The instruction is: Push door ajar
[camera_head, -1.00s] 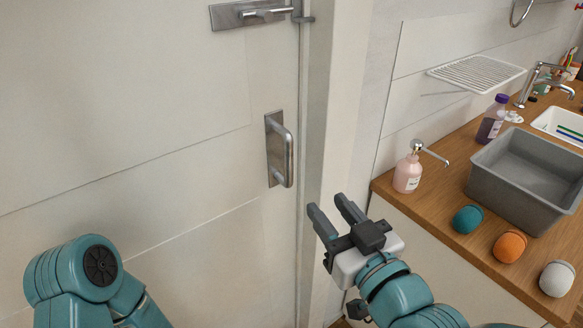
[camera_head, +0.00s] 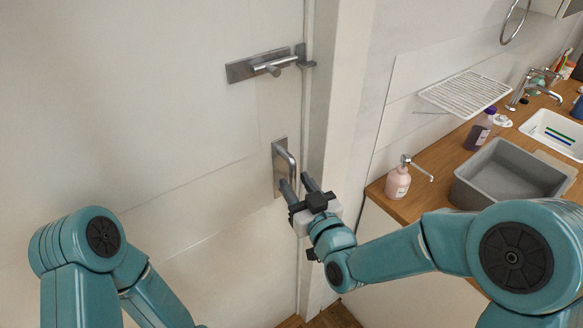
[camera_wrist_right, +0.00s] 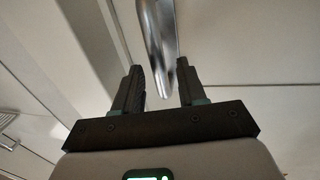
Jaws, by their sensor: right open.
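A pale door (camera_head: 190,120) fills the left of the head view and looks closed against its frame. Its metal pull handle (camera_head: 284,165) stands upright on a plate near the door's right edge. A metal latch (camera_head: 265,65) sits higher up on the door. My right gripper (camera_head: 297,184) is open at the lower end of the pull handle. In the right wrist view, the handle bar (camera_wrist_right: 158,45) lies between and just beyond the two fingers (camera_wrist_right: 158,85); I cannot tell whether they touch it. My left arm shows at lower left, but its gripper is out of view.
A wooden counter (camera_head: 432,165) stands at the right with a grey basin (camera_head: 505,175), a pink soap bottle (camera_head: 398,182) and a purple bottle (camera_head: 479,132). A wire rack (camera_head: 465,94) is on the wall above. The door frame (camera_head: 338,110) stands just right of the handle.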

